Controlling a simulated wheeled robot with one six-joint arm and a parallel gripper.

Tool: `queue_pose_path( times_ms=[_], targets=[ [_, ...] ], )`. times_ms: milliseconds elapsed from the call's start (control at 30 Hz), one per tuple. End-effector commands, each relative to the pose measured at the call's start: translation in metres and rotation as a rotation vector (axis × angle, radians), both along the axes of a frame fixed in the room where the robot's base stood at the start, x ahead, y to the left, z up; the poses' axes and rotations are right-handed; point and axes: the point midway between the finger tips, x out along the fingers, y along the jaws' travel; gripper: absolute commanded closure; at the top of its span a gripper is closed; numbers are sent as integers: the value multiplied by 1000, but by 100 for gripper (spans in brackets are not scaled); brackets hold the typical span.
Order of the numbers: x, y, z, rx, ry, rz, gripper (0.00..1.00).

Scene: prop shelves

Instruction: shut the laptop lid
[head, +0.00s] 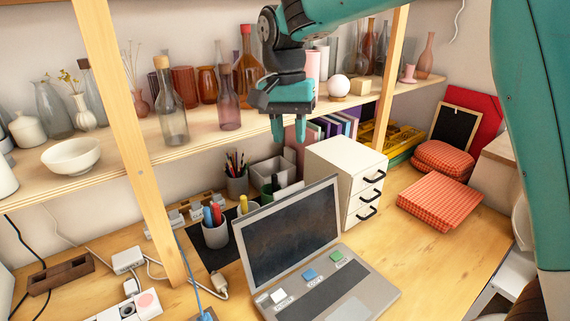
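The laptop (368,291) stands on the wooden desk with its lid (290,234) raised and tilted back, the dark screen facing the front. Small white, blue and green pieces lie along its keyboard deck below the screen. My gripper (289,138) hangs above and behind the lid, in front of the upper shelf, with its fingers pointing down. Its two teal fingers are apart with nothing between them. It is clear of the lid in the picture.
A white drawer unit (345,180) stands right behind the laptop. Pen cups (215,232) stand to its left. Glass bottles (171,110) line the shelf near my gripper. The desk right of the laptop is clear.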

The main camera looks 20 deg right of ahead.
Motion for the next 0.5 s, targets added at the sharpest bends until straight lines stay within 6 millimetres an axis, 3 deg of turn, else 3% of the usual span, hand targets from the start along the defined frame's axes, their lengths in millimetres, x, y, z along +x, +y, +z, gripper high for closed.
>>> queue_pose_path(
  times_ms=[33,100,200,333,500],
  targets=[
    [23,1,12,-34,22,-127,67],
    [46,1,15,-76,42,-301,67],
    [67,2,15,-117,66,-494,67],
    [81,3,13,-146,84,-639,67],
    [83,1,-2,-156,89,-689,67]
  ],
)
